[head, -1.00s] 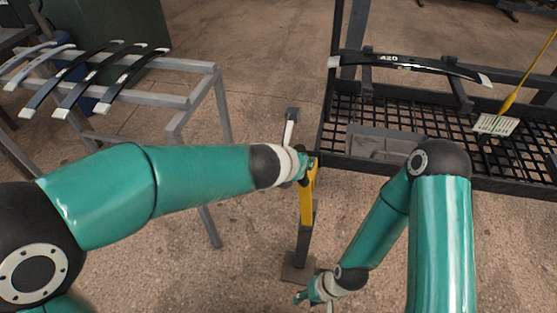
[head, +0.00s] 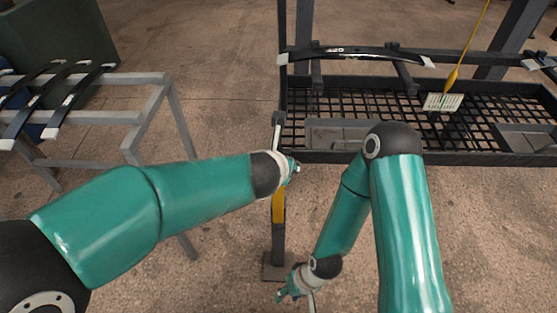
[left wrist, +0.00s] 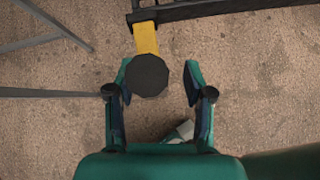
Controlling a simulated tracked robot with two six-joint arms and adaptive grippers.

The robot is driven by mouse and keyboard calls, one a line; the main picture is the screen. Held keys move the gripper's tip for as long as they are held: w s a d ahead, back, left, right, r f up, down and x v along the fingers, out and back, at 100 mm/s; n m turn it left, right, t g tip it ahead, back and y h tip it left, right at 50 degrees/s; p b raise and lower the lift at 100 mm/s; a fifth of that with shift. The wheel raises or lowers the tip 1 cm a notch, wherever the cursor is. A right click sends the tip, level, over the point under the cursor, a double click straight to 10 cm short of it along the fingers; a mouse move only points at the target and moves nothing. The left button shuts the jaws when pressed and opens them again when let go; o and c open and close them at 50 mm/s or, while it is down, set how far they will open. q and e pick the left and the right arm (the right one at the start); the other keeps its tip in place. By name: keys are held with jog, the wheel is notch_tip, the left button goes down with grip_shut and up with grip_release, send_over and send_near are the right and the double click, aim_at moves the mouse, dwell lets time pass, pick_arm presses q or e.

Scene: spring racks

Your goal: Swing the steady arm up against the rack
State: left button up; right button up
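The steady arm seems to be the yellow bar (head: 279,205) at the rack's near left corner. In the left wrist view the yellow bar (left wrist: 146,38) runs from the dark rack edge to a round black knob (left wrist: 150,76). My left gripper (left wrist: 157,70) is open, with the knob between its fingertips, nearer the left finger. In the head view my left gripper (head: 293,168) is just above the visible yellow part and hides some of it. My right gripper (head: 288,292) hangs low in front of the rack; its fingers are too small to judge.
The black mesh rack (head: 460,158) bears a dark leaf spring (head: 355,52) and a white tag (head: 442,102). A foot plate (head: 277,266) stands on the floor. A grey stand (head: 150,78) with several springs is at left. Open floor lies between stand and rack.

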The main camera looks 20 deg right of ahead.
pick_arm(q)
jog(key=shift+w+a+r, duration=0.15)
jog(key=shift+s+a+r, duration=0.15)
jog(key=shift+s+r, duration=0.1)
jog(key=shift+r, duration=0.15)
jog(key=v, duration=1.1)
jog(key=shift+f, duration=0.2)
jog(key=shift+a, duration=0.1)
